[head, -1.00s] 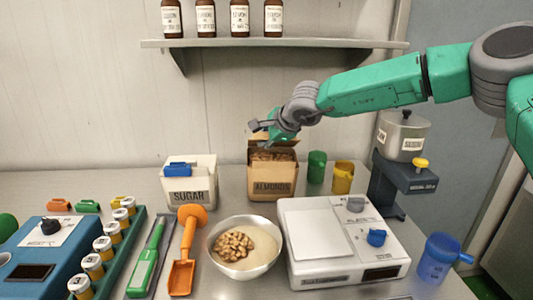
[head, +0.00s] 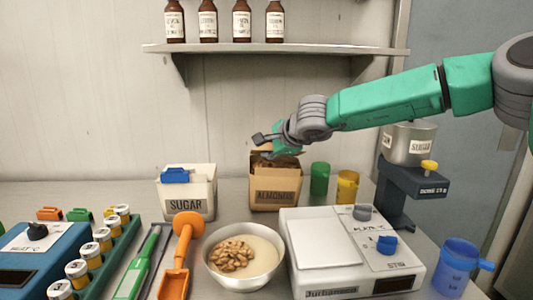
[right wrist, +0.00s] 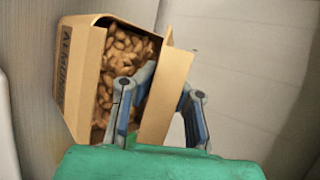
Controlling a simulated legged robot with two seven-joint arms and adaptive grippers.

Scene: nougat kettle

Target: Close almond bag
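The almond bag (head: 274,198) is a brown box-like bag labelled ALMONDS, standing upright on the counter with its top open. In the right wrist view, several almonds (right wrist: 124,62) show inside the bag, and a raised cardboard flap (right wrist: 166,98) stands at its edge. My right gripper (head: 268,147) is at the bag's top in the head view. In the right wrist view, the fingers of my right gripper (right wrist: 168,88) are apart, one on each side of the flap, the left one over the almonds. Whether they touch the flap is unclear. My left gripper is out of view.
A sugar container (head: 188,204) stands left of the bag. A green cup (head: 319,179) and a yellow cup (head: 347,186) stand close on the right. A shelf (head: 270,48) hangs above.

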